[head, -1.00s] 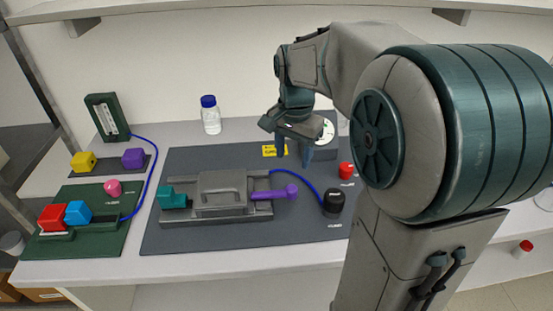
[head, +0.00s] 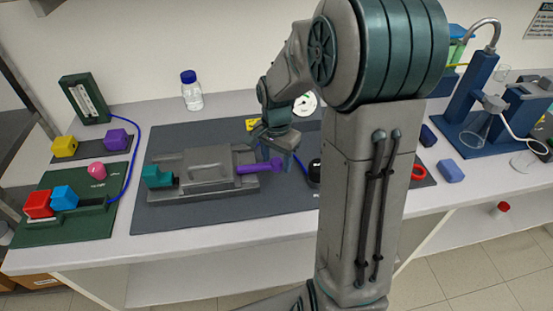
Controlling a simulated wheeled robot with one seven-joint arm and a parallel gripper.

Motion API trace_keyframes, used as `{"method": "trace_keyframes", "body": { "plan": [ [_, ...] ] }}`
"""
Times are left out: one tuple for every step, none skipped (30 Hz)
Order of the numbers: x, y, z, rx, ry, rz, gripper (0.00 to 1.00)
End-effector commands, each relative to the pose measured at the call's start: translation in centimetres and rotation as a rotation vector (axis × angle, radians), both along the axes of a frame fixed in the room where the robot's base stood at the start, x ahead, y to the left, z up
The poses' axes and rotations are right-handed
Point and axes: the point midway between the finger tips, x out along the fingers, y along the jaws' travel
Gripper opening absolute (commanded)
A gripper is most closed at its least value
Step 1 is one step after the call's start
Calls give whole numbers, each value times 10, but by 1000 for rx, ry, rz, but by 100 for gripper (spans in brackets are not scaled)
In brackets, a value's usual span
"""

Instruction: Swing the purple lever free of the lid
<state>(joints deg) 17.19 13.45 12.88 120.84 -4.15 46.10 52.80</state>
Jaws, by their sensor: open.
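The purple lever (head: 252,168) lies at the right end of the grey rig, with its knob pointing right and its left end at the lid. The grey lid (head: 209,160) sits closed on the rig base (head: 222,189), with a teal block (head: 157,177) at its left end. My gripper (head: 279,163) is open and points down at the lever's knob end. Its fingers appear on either side of the knob or just above it; I cannot tell whether they touch it.
The rig stands on a dark mat (head: 180,222). A black knob (head: 314,170), partly hidden by my arm, is right of my gripper. A blue-capped bottle (head: 191,92) stands behind. A green board (head: 93,228) with coloured blocks lies left. Blue glassware stands (head: 478,132) are far right.

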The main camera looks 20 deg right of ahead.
Motion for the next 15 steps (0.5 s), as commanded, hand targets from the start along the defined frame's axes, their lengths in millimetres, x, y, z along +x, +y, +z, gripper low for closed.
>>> {"method": "trace_keyframes", "body": {
  "plan": [
    [-1, 0, -4, 1, 2, 0, 52],
    [-1, 0, -5, 1, 2, 0, 52],
    [0, 0, -7, 0, 1, 0, 52],
    [0, 0, -8, 1, 1, 0, 52],
    [0, 0, -8, 1, 1, 1, 52],
    [0, 0, -9, 1, 1, 1, 52],
    [0, 0, -9, 1, 1, 1, 52],
    [0, 0, -9, 1, 1, 1, 52],
    [0, 0, -9, 0, 0, 1, 52],
    [0, 0, -8, 0, 0, 1, 52],
    [0, 0, -8, 0, 0, 1, 52],
    [0, 0, -8, 0, 0, 1, 49],
    [0, 0, -8, 0, 0, 1, 41],
    [0, 0, -8, 0, 0, 1, 32],
    [0, 0, -8, 0, 0, 1, 21]
  ]
}}
